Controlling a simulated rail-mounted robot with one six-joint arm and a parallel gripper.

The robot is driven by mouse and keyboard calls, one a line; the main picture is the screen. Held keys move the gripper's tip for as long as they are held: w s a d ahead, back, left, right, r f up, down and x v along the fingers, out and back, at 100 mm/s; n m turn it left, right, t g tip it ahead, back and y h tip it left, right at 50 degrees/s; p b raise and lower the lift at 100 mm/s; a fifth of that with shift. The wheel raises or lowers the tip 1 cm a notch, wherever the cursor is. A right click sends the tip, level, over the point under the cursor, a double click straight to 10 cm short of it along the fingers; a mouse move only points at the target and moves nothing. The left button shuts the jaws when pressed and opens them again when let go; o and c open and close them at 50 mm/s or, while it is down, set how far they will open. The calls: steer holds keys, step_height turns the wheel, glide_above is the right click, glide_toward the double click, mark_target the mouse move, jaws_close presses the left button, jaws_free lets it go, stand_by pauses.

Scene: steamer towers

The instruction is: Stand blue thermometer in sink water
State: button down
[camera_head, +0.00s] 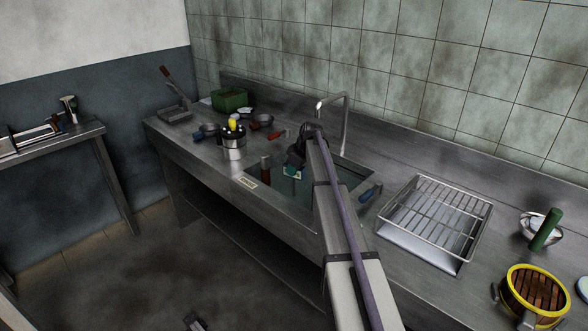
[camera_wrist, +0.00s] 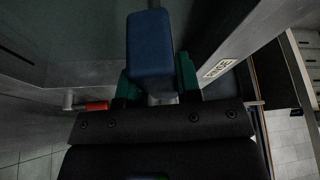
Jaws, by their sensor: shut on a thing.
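My gripper (camera_head: 293,172) is over the sink opening, its green fingertips low within the basin outline. In the wrist view my gripper (camera_wrist: 160,82) is shut on the blue thermometer (camera_wrist: 150,45), whose blocky blue head fills the space between and above the fingertips. Its lower part is hidden in that view. In the head view the thermometer cannot be made out clearly against the dark gripper. The sink (camera_head: 338,211) holds greenish water. I cannot tell whether the thermometer touches the water or the sink floor.
A brown-topped upright object (camera_head: 265,166) stands at the sink's left side. A tap (camera_head: 346,120) rises behind. A blue-handled item (camera_head: 370,192) lies right of the sink. A wire rack (camera_head: 437,210) sits farther right. Pots (camera_head: 233,145) and a red-handled item (camera_head: 276,134) are left.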

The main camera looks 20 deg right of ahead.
steer(key=shift+f+b, duration=0.35)
steer(key=shift+f, duration=0.05)
steer(key=c, duration=0.7)
jaws_free()
steer(key=shift+c, duration=0.2)
steer(key=p+v, duration=1)
steer(key=v, duration=0.1)
steer(key=shift+r, duration=0.1)
steer(key=shift+f, duration=0.2)
